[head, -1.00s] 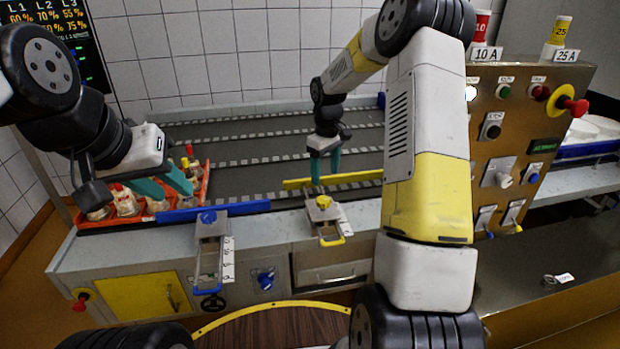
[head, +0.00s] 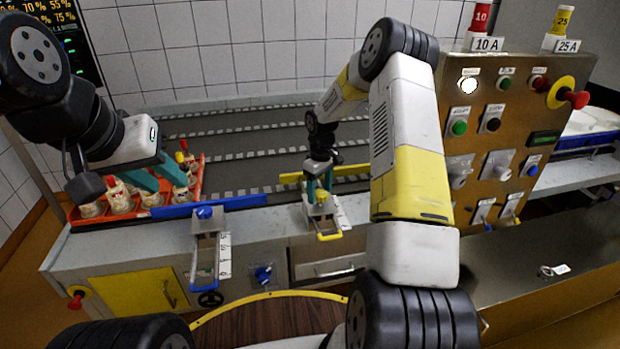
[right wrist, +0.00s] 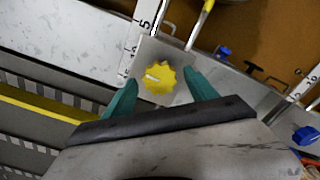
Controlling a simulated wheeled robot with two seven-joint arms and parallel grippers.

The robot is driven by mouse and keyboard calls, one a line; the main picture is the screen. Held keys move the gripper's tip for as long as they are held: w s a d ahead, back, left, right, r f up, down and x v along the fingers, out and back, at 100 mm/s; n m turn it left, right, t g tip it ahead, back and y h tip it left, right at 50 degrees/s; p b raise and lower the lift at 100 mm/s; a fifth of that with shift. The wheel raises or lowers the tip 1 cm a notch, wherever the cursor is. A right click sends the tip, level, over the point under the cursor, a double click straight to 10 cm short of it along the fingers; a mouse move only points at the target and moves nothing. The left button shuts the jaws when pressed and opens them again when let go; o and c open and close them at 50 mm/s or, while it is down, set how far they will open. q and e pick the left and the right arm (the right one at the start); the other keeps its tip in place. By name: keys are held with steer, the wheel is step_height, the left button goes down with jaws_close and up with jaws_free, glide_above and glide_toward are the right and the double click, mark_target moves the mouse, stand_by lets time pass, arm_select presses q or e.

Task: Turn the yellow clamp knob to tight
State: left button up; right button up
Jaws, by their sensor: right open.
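The yellow clamp knob (right wrist: 158,78) shows in the right wrist view as a lobed yellow disc with a pale mark, on a grey metal plate. My right gripper (right wrist: 160,95) is open, with one teal finger on each side of the knob and a gap visible on both sides. In the head view my right gripper (head: 319,190) is over the yellow-handled clamp (head: 327,226), and its fingers partly hide the knob. My left gripper (head: 165,178) is by the red crate at the left; its two teal fingers are apart and nothing shows between them.
A yellow rail (head: 350,171) lies behind the clamp. A second clamp with a blue knob (head: 204,212) and a blue rail (head: 225,206) is to the left. A red crate (head: 198,190) holds several bottles. A control panel (head: 515,130) stands at the right.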

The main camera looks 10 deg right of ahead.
steer(key=c, duration=1.4)
steer(key=m, duration=0.5)
steer(key=shift+m, duration=0.4)
steer(key=m, duration=0.6)
steer(key=shift+d, duration=0.1)
steer(key=m, duration=0.6)
steer(key=shift+m, duration=0.3)
steer(key=m, duration=0.5)
steer(key=shift+m, duration=0.3)
